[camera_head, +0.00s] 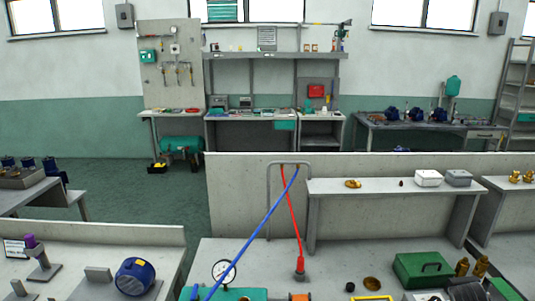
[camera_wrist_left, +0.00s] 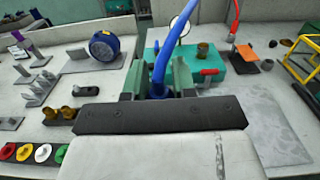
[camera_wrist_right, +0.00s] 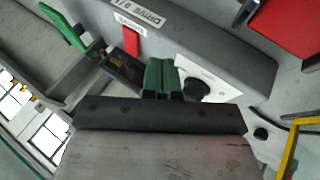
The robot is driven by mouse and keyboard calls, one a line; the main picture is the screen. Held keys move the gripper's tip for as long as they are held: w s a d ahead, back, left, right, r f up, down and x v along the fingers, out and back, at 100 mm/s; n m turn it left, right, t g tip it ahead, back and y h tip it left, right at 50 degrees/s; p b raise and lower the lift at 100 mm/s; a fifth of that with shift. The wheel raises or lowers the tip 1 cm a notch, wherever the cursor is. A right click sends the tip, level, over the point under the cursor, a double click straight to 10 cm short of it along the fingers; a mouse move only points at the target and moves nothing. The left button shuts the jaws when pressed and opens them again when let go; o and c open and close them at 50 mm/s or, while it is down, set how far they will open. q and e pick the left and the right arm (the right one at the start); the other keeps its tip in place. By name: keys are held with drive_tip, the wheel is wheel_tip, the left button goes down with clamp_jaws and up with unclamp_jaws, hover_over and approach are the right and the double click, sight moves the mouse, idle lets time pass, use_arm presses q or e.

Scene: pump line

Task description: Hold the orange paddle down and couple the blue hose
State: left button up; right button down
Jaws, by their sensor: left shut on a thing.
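My left gripper (camera_wrist_left: 158,82) is shut on the lower end of the blue hose (camera_wrist_left: 170,50). In the head view the blue hose (camera_head: 258,226) runs from a grey stand down to the bottom edge, where its end is cut off. The orange paddle (camera_wrist_left: 247,52) lies beyond the teal block (camera_wrist_left: 222,60) in the left wrist view; its edge shows in the head view (camera_head: 299,297). A brass fitting (camera_wrist_left: 203,49) and a red lever (camera_wrist_left: 208,72) are on the teal block. My right gripper (camera_wrist_right: 160,76) has its fingers together, apparently empty, near a grey box with a red tab (camera_wrist_right: 132,42).
A red hose (camera_head: 292,217) hangs from the stand (camera_head: 270,185). A gauge (camera_head: 223,270) rises by the teal block. A green case (camera_head: 422,268) and a yellow frame (camera_head: 371,298) are on the right. A blue motor (camera_head: 134,276) stands left.

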drive_tip(key=w+a+r+n+t+y, duration=0.1)
drive_tip(key=w+a+r+n+y, duration=0.2)
drive_tip(key=a, duration=0.7)
drive_tip(key=w+a+r+n+y, duration=0.2)
drive_tip(key=w+a+r+y, duration=0.25)
drive_tip(key=a, duration=0.55)
drive_tip(key=w+a+r+n+t+y, duration=0.1)
drive_tip(key=w+a+r+n+y, duration=0.2)
drive_tip(key=a, duration=0.7)
drive_tip(key=a+n+g, duration=0.2)
drive_tip(key=a+n, duration=0.1)
drive_tip(key=a, duration=0.4)
drive_tip(key=shift+s+a+f+n+g, duration=0.35)
drive_tip(key=shift+s+a+f+n, duration=0.5)
drive_tip(key=shift+f, duration=1.05)
drive_tip(key=shift+s+a+f+n+g, duration=0.5)
drive_tip(key=shift+a+f+n, duration=0.55)
drive_tip(key=shift+f, duration=0.9)
drive_tip(key=shift+s+a+f+n+g, duration=0.25)
drive_tip(key=shift+s+a+f+n, duration=0.7)
drive_tip(key=shift+f, duration=0.95)
drive_tip(key=shift+w+a, duration=0.15)
drive_tip(key=shift+w, duration=0.05)
drive_tip(key=shift+f, duration=0.1)
drive_tip(key=shift+f+b, duration=0.5)
drive_tip(key=shift+b, duration=0.05)
drive_tip(key=shift+s, duration=0.15)
